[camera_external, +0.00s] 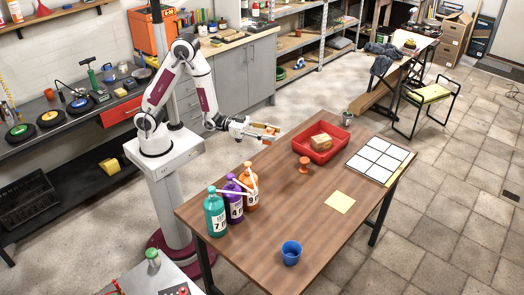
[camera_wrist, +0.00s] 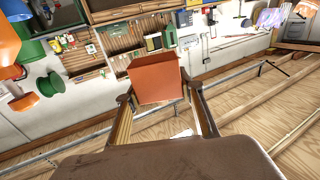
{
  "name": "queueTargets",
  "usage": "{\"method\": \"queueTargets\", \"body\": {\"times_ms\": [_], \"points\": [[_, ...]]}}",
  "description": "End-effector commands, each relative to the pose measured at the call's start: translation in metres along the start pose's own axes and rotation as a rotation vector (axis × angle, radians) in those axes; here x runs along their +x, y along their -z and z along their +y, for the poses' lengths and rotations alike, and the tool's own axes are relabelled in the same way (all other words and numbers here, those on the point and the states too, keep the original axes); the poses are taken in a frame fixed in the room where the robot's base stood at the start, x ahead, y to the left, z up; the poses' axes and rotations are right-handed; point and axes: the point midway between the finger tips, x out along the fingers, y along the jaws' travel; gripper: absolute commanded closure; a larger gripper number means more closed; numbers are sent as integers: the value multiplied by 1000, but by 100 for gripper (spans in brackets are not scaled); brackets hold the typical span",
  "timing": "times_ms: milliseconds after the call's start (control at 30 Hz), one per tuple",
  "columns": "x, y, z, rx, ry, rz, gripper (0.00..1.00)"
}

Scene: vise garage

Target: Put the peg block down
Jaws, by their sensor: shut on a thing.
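My gripper (camera_external: 263,132) is held out level above the far left edge of the wooden table (camera_external: 255,190). In the wrist view its two fingers (camera_wrist: 160,108) are on either side of an orange-brown block (camera_wrist: 155,78), which I take to be the peg block. The gripper is shut on this block. In the external view the block is a small orange shape (camera_external: 271,128) at the fingertips, clear of the tabletop. Any pegs or holes on it are too small to tell.
A red tray (camera_external: 299,145) holds a tan block (camera_external: 321,141). Near it are an orange spool-shaped piece (camera_external: 303,165), a white grid board (camera_external: 376,161) and a metal cup (camera_external: 346,118). Bottles (camera_external: 215,217), a yellow sheet (camera_external: 339,201) and a blue cup (camera_external: 291,252) stand nearer. The middle is bare.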

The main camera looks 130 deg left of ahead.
Motion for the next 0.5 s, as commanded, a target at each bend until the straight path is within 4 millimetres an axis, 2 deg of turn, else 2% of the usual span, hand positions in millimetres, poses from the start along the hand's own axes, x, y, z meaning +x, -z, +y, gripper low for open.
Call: {"method": "queueTargets", "body": {"times_ms": [500], "points": [[-7, 66, 55, 0, -34, 5, 85]]}}
